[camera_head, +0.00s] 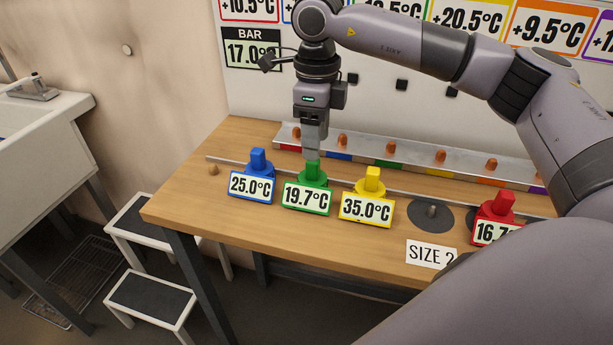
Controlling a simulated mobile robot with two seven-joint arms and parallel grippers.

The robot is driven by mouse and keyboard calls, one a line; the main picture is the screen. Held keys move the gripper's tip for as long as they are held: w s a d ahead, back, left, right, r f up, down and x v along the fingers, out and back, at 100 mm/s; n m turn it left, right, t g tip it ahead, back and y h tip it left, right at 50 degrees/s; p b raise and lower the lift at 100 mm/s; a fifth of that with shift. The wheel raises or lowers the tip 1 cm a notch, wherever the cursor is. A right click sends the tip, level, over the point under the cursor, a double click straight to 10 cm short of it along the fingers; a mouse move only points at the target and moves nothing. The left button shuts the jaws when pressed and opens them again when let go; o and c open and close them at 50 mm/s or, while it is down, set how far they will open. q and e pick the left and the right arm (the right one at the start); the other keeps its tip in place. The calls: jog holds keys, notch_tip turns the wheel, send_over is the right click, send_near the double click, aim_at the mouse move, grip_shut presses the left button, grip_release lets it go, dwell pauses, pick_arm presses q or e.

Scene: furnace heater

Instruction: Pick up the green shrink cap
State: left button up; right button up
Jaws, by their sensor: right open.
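The green shrink cap (312,175) stands upright on the wooden table, behind a label reading 19.7°C (307,198). My right gripper (312,156) points straight down directly over the green cap, its fingertips at the cap's top block. I cannot tell whether the fingers touch the block or straddle it. The right gripper is open. My left gripper is not in view.
A blue cap (258,160) stands left of the green one and a yellow cap (373,182) right of it, both close. A red cap (495,208) is farther right, past a dark disc (431,216). A metal rail (400,157) with orange pegs runs behind.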

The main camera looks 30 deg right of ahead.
aim_at(310, 182)
notch_tip(310, 182, down, 6)
jog(key=shift+w+a+r+p, duration=0.1)
jog(key=shift+a+r+p, duration=0.05)
jog(key=shift+p, duration=0.15)
grip_shut()
jog(key=shift+r, duration=0.1)
